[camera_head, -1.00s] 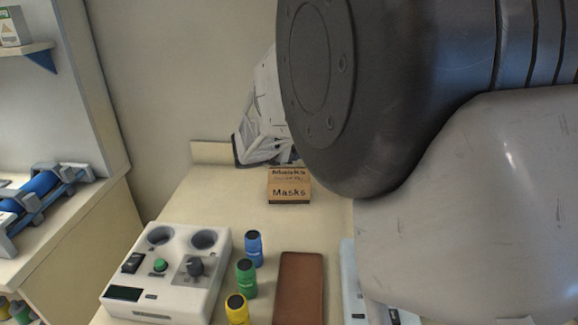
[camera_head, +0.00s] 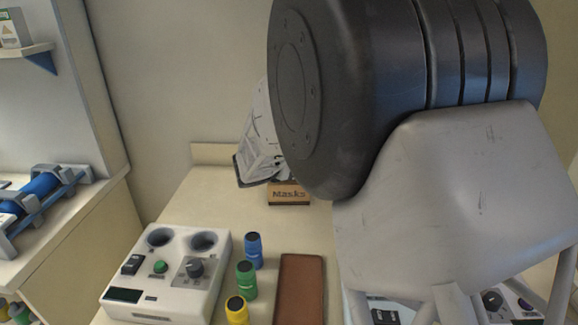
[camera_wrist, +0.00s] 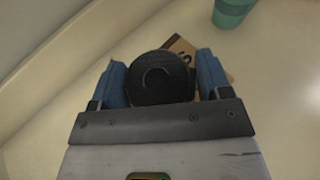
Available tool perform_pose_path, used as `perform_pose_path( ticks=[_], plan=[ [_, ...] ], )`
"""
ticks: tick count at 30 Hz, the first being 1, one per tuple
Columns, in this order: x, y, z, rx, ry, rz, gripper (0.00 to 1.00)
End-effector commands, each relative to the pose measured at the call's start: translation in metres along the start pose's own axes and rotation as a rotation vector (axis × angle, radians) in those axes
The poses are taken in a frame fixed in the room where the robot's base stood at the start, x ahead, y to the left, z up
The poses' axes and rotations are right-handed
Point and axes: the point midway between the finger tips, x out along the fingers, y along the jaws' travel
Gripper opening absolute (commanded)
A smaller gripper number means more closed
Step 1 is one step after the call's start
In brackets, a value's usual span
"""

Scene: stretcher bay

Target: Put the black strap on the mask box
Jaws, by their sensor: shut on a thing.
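The mask box (camera_head: 289,196) is a brown carton lettered "Masks" on the counter, in the middle of the head view. Its upper part is hidden behind my gripper and arm. In the wrist view a corner of it (camera_wrist: 183,47) shows behind the held thing. The black strap (camera_wrist: 160,79) is a dark round roll between the two blue fingers of my gripper (camera_wrist: 161,76), which is shut on it. The strap appears to be above or beside the box; I cannot tell whether they touch. The strap is not clearly visible in the head view.
A teal cup (camera_wrist: 233,11) is near the box in the wrist view. Counter left of the box is clear.

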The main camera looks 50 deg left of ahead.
Motion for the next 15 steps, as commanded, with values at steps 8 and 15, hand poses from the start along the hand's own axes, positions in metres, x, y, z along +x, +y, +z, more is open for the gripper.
perform_pose_path(
  ticks=[8, 15],
  plan=[
    [0.0004, 0.0, -0.0009, 0.0, 0.0, 0.0, 0.47],
    [0.0009, 0.0, -0.0021, 0.0, 0.0, 0.0, 0.96]
  ],
)
